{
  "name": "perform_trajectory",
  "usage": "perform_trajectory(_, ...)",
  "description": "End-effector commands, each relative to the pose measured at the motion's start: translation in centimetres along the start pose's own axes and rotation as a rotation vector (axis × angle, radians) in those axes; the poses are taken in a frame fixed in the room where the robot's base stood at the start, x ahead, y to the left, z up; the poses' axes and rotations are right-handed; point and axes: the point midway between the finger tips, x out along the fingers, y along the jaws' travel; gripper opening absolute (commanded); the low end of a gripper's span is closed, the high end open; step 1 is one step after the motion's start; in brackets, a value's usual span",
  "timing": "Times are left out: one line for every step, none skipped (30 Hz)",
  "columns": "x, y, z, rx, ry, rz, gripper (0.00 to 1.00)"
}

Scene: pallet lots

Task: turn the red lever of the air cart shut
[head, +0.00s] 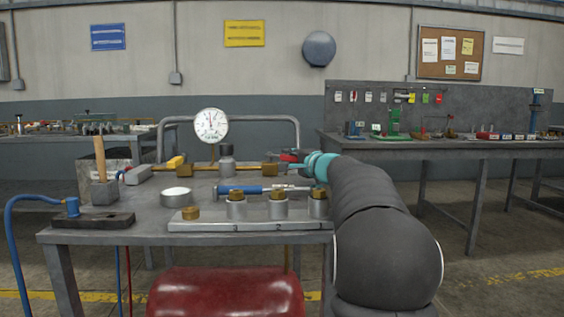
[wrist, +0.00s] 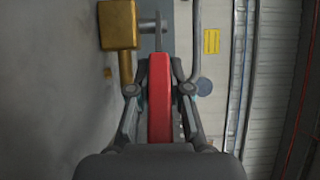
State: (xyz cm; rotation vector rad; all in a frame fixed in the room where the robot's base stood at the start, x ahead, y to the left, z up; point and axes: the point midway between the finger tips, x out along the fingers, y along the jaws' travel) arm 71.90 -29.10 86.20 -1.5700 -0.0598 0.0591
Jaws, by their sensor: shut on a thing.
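The red lever (wrist: 160,105) runs lengthwise between the two fingers of my gripper (wrist: 160,72) in the wrist view, and the gripper is shut on it. A grey metal plate (wrist: 147,25) and a brass valve body (wrist: 118,24) sit just beyond the lever's far end. In the head view, my gripper (head: 302,160) is at the right end of the brass pipework on the air cart (head: 140,238). Only a small red part of the lever (head: 289,157) shows there; my gripper hides the rest, so its angle is hard to tell.
A pressure gauge (head: 211,125) stands above the pipework. A blue-handled tool (head: 240,190), a white-topped tin (head: 176,196) and a block with brass-topped cylinders (head: 250,225) lie in front. A red tank (head: 225,292) is below. A workbench (head: 450,145) stands back right.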

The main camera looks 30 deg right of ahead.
Motion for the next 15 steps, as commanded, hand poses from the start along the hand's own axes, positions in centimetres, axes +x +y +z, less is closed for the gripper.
perform_trajectory(0.01, 0.04, -0.04, 0.000, 0.001, 0.001, 0.00)
perform_trajectory(0.01, 0.04, -0.04, 0.000, 0.001, 0.001, 0.00)
perform_trajectory(0.01, 0.03, -0.02, 0.000, 0.001, 0.001, 0.00)
perform_trajectory(0.02, 0.03, -0.01, 0.000, 0.001, 0.001, 0.00)
perform_trajectory(0.02, 0.03, 0.00, 0.000, 0.001, 0.001, 0.00)
perform_trajectory(0.03, 0.03, 0.01, 0.000, 0.001, 0.001, 0.00)
perform_trajectory(0.03, 0.03, 0.02, 0.000, 0.001, 0.001, 0.00)
perform_trajectory(0.04, 0.03, 0.03, 0.000, 0.001, 0.001, 0.00)
perform_trajectory(0.04, 0.03, 0.04, 0.000, 0.000, 0.001, 0.23)
perform_trajectory(0.05, 0.03, 0.06, 0.000, 0.000, 0.001, 0.30)
perform_trajectory(0.06, 0.03, 0.07, 0.000, 0.000, 0.001, 0.38)
perform_trajectory(0.09, 0.03, 0.16, 0.000, -0.001, 0.001, 0.44)
perform_trajectory(0.10, 0.03, 0.18, 0.000, -0.001, 0.001, 0.44)
perform_trajectory(0.10, 0.02, 0.19, 0.000, -0.001, 0.000, 0.44)
perform_trajectory(0.10, 0.02, 0.20, 0.000, -0.001, 0.000, 0.44)
